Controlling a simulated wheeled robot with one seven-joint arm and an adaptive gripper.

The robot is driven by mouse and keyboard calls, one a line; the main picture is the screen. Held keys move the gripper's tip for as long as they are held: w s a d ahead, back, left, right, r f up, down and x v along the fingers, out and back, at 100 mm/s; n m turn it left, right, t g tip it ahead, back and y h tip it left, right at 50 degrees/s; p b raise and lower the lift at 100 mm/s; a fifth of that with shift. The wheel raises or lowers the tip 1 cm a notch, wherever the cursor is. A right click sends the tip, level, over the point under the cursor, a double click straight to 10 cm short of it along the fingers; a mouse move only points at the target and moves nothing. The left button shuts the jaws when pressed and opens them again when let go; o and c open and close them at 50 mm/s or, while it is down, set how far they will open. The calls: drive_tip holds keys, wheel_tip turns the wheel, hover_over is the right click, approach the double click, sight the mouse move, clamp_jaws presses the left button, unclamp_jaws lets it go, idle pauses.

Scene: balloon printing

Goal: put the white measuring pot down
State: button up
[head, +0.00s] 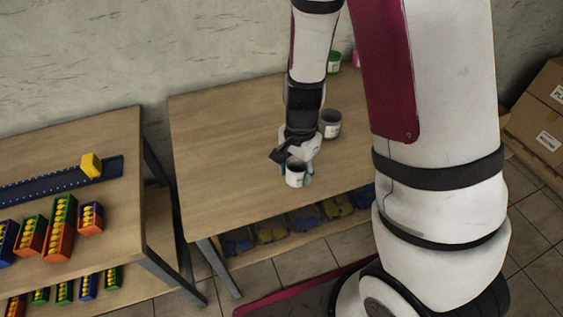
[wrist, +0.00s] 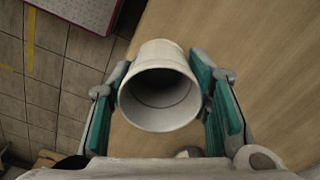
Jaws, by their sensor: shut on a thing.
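The white measuring pot (head: 295,175) is between the fingers of my gripper (head: 300,170), over the front part of the right wooden table (head: 220,130). In the wrist view the pot (wrist: 160,62) shows its open mouth toward the camera, and the inside looks empty. The green-padded fingers of my gripper (wrist: 165,100) are shut on its two sides. Whether the pot's base touches the table top cannot be told. The table top also shows in the wrist view (wrist: 260,60).
A grey pot (head: 331,124) stands just behind my gripper. A green-labelled pot (head: 334,62) is at the back. The left table holds a yellow block (head: 91,165) on a blue rail and several coloured boxes (head: 60,225). The right table's left part is clear.

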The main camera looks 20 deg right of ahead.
drive_tip(key=shift+s+a+f, duration=0.1)
drive_tip(key=shift+s+a, duration=0.15)
drive_tip(key=shift+s, duration=0.35)
drive_tip(key=shift+s+a, duration=0.2)
drive_tip(key=shift+s, duration=0.35)
drive_tip(key=w, duration=0.5)
drive_tip(key=w+f, duration=0.1)
drive_tip(key=w, duration=0.9)
drive_tip(key=shift+w+d+f, duration=0.15)
drive_tip(key=shift+d+f, duration=0.1)
drive_tip(key=shift+w+f+p, duration=0.1)
drive_tip(key=shift+f+p, duration=0.3)
drive_tip(key=shift+f, duration=1.4)
drive_tip(key=shift+f, duration=0.1)
drive_tip(key=o, duration=1.2)
